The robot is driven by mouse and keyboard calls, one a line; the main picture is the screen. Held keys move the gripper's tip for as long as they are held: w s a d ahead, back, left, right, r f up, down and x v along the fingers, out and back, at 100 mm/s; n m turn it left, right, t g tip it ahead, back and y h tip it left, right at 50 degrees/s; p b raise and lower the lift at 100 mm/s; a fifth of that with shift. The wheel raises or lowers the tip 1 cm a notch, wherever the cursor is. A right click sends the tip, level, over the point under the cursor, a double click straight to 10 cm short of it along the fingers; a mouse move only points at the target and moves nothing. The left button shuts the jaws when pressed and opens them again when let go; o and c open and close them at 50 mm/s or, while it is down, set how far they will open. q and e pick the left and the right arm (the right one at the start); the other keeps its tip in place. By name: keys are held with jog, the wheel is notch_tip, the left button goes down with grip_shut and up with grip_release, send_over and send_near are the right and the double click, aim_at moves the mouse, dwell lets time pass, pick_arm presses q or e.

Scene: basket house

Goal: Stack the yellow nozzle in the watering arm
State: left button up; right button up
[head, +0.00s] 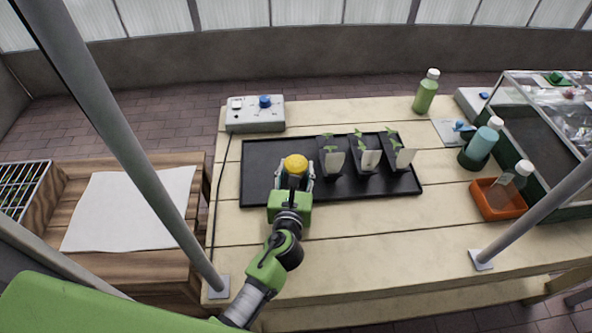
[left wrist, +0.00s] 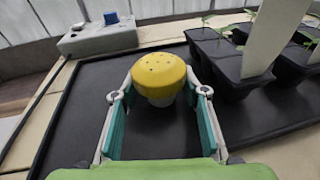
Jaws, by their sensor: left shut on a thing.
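The yellow nozzle (head: 295,163) has a round, domed top with small holes. It also shows in the left wrist view (left wrist: 158,76), upright between the fingers. My left gripper (head: 293,181) is shut on the nozzle, over the left part of the black tray (head: 256,152). The gripper's teal finger pads show in the left wrist view (left wrist: 160,112). I cannot tell whether the nozzle touches the tray. My right gripper is not in view. I cannot clearly make out a watering arm in these views.
Several black pots with seedlings and white labels stand in the tray's right part, including one pot (head: 333,165). A grey control box (head: 255,118) with a blue knob stands behind. Bottles and an orange tray (head: 497,200) are at right. A slanted metal post (head: 125,150) crosses the left.

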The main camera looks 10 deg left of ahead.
pick_arm(q)
jog(key=shift+f, duration=0.1)
jog(key=o, duration=1.1)
jog(key=shift+c, duration=0.2)
jog(key=shift+r, duration=0.2)
jog(key=v, duration=1)
jog(key=shift+s, duration=0.3)
jog(key=shift+s+r+b, duration=0.2)
jog(key=shift+s+b, duration=0.1)
jog(key=shift+s, duration=0.4)
